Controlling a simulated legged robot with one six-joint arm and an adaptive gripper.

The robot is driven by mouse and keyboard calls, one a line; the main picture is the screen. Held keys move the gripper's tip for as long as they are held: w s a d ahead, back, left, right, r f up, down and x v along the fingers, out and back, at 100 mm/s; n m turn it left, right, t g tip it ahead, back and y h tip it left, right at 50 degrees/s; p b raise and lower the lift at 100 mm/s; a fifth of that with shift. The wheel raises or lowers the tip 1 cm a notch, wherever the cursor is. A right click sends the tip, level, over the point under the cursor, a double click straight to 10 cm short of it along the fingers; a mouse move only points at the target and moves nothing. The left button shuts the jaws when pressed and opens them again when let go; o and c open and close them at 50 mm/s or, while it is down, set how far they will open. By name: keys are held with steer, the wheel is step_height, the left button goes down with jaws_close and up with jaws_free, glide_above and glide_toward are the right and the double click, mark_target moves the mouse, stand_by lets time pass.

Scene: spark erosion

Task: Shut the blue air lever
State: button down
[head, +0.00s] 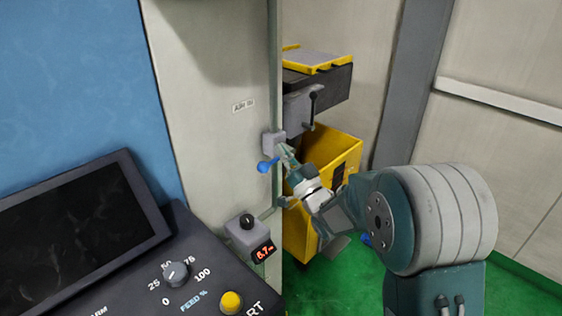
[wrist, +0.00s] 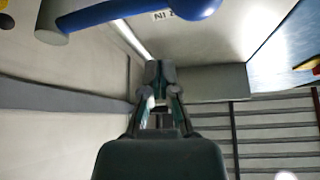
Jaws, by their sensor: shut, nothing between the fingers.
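The blue air lever (head: 268,165) sticks out from a small grey valve box (head: 273,143) on the pale cabinet wall, below the "AIR IN" label. Its rounded knob points to the lower left. In the wrist view the lever (wrist: 110,14) crosses the top from a grey stub on the left to its round knob on the right. My gripper (head: 283,150) is just right of the lever and partly covers the valve box. In the wrist view my gripper (wrist: 160,68) is shut and empty, below the lever in the picture. I cannot tell whether it touches the lever.
A grey box with a red display (head: 247,238) hangs below the lever. A dark control console (head: 120,262) fills the lower left. A yellow bin (head: 345,150) and a black unit with a yellow tray (head: 318,58) stand behind my gripper. Green floor lies below.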

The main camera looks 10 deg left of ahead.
steer(key=w+f+v, duration=0.1)
steer(key=v, duration=0.7)
steer(key=s+d+r+m+g+h, duration=0.1)
steer(key=s+d+r+m+h, duration=0.1)
steer(key=d+h, duration=0.45)
steer(key=s+d+r+m+g+h, duration=0.1)
steer(key=s+d+r+m+h, duration=0.15)
steer(key=d+h, duration=0.45)
steer(key=s+d+f+g+h, duration=0.1)
steer(key=s+g, duration=0.3)
steer(key=s, duration=0.8)
steer(key=s+d+f+m+g+h, duration=0.1)
steer(key=s+g, duration=0.4)
steer(key=s, duration=0.6)
steer(key=shift+s+d+f+h, duration=0.35)
steer(key=shift+d+f+h, duration=0.15)
steer(key=shift+h, duration=0.25)
steer(key=shift+m, duration=0.25)
